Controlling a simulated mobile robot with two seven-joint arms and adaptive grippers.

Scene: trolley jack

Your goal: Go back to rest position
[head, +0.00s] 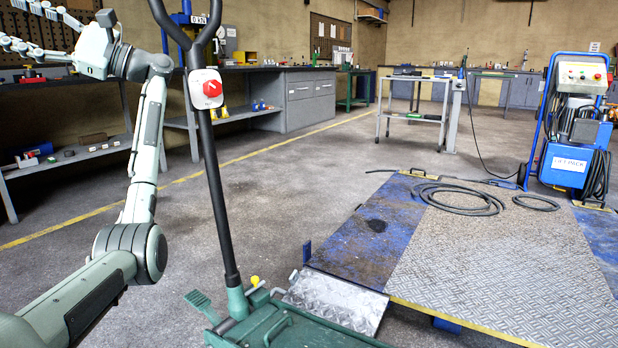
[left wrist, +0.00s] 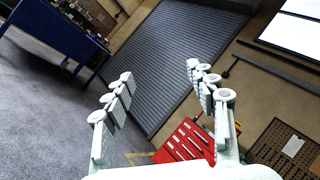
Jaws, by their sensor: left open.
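My left gripper (head: 14,22) is raised at the top left of the head view, with its two fingers spread apart. In the left wrist view the same gripper (left wrist: 158,72) is open, with nothing between its fingers. The green trolley jack (head: 290,330) stands on the floor at the bottom of the head view, partly cut off. Its black handle (head: 217,190) rises nearly upright, with a red dial on a white plate (head: 207,89) near its fork. The gripper is apart from the jack, up and left of the handle. My right gripper does not show.
A low platform (head: 507,262) with a ramp and coiled hose (head: 460,197) lies right of the jack. A blue LIFT PACK unit (head: 564,166) stands behind it. Workbenches (head: 300,98) line the left wall. The left wrist view shows a grey shutter (left wrist: 185,50) and red cabinet (left wrist: 186,145).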

